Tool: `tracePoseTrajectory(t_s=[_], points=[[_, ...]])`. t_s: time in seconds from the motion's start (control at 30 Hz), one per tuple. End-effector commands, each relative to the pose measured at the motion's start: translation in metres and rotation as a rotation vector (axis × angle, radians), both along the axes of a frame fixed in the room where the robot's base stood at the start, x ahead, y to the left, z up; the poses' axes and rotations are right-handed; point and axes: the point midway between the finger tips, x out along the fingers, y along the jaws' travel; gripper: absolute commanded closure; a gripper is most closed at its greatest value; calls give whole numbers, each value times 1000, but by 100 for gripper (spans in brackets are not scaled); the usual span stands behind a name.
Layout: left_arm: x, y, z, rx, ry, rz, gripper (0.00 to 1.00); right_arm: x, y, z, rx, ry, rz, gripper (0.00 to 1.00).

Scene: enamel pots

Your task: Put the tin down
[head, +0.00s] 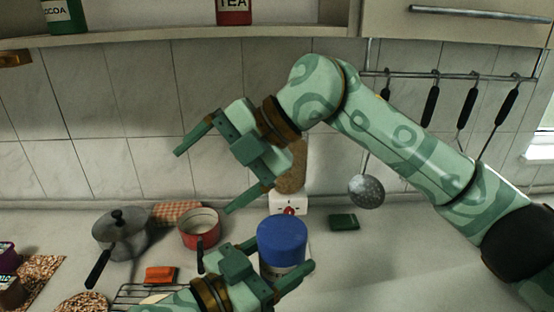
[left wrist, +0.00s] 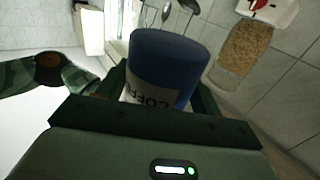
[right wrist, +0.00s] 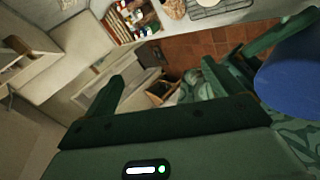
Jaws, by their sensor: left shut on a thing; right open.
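In the left wrist view the blue lid (left wrist: 168,62) and part of a "COFF" label show between the fingers. The tin's base is hidden behind my left gripper, so I cannot tell whether it touches the worktop. My right gripper (head: 205,180) is open and empty, above and left of the tin. The blue lid also shows at the right edge of the right wrist view (right wrist: 295,78).
A lidded grey saucepan (head: 122,236), a red pot (head: 198,230) and an orange-red block (head: 160,275) stand left. A white appliance with a red knob (head: 288,204) is behind the tin. A green block (head: 343,221) lies right; the worktop (head: 390,265) there is clear.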

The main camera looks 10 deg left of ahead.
Motion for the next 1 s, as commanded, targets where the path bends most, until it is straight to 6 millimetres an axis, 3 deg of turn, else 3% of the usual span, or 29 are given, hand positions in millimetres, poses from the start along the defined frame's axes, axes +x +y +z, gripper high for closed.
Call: tracePoseTrajectory(t_s=[0.1,0.2,0.4,0.53,0.67,1.0], points=[[0,0,1,-1,-1,0,63,-9,-28,3,-366,18,-110,9],[0,0,1,-1,-1,0,63,-14,-56,13,-606,42,-268,9],[0,0,0,-1,-1,0,63,-22,-90,36,-853,77,-532,9],[0,0,0,-1,-1,0,63,-25,-97,37,-897,90,-594,9],[0,0,0,-1,-1,0,63,-26,-97,20,-903,94,-597,9],[0,0,0,-1,-1,0,63,-27,-97,-49,-900,94,-594,9]])
